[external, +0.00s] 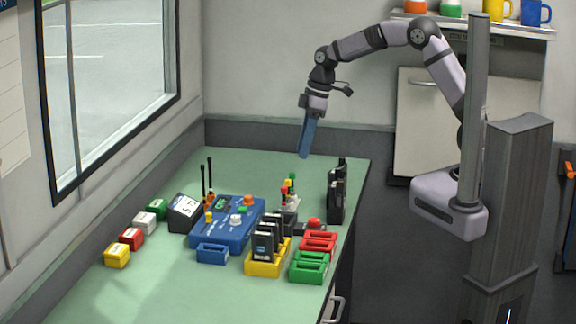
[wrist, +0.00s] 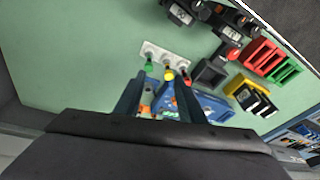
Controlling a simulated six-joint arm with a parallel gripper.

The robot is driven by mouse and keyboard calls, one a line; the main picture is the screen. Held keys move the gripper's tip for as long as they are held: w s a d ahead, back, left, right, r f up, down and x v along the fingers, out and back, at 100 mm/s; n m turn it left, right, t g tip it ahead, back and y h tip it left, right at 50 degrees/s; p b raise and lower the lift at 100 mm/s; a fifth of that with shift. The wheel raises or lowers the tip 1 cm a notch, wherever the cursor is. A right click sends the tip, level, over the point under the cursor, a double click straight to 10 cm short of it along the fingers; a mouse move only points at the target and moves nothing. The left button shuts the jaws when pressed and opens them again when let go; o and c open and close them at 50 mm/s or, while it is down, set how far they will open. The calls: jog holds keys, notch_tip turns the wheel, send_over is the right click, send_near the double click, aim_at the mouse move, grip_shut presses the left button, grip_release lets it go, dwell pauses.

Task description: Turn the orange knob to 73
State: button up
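The orange knob (external: 246,200) is on the top right of the blue console (external: 228,232), which lies on the green table. A small green-lit display (external: 222,202) is at the console's upper left; I cannot read its number. White knobs and a yellow one share the console. My gripper (external: 304,156) hangs with its fingers pointing down, above and behind the console, well clear of the knob. In the wrist view my gripper (wrist: 164,78) shows two separated fingers with nothing held. Part of the blue console (wrist: 212,102) shows beyond them, with a small orange patch between the fingers.
Green, yellow and red-topped pieces (external: 290,186) stand behind the console. Black radios (external: 336,192) are at the right edge. Yellow (external: 262,268), blue, red and green trays sit in front. Several coloured blocks (external: 131,239) line the left. The back of the table is clear.

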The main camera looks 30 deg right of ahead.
aim_at(250, 196)
jog(key=a+f+n+y+b, duration=0.1)
jog(key=a+n, duration=0.2)
jog(key=a, duration=0.4)
jog(key=a+f+n+b, duration=0.2)
jog(key=a+n, duration=0.1)
jog(key=a, duration=0.4)
jog(key=shift+g, duration=0.3)
jog(key=shift+p+x, duration=1.05)
jog(key=shift+x, duration=2.5)
jog(key=shift+w+a+r, duration=0.1)
jog(key=shift+w+a, duration=0.1)
grip_shut()
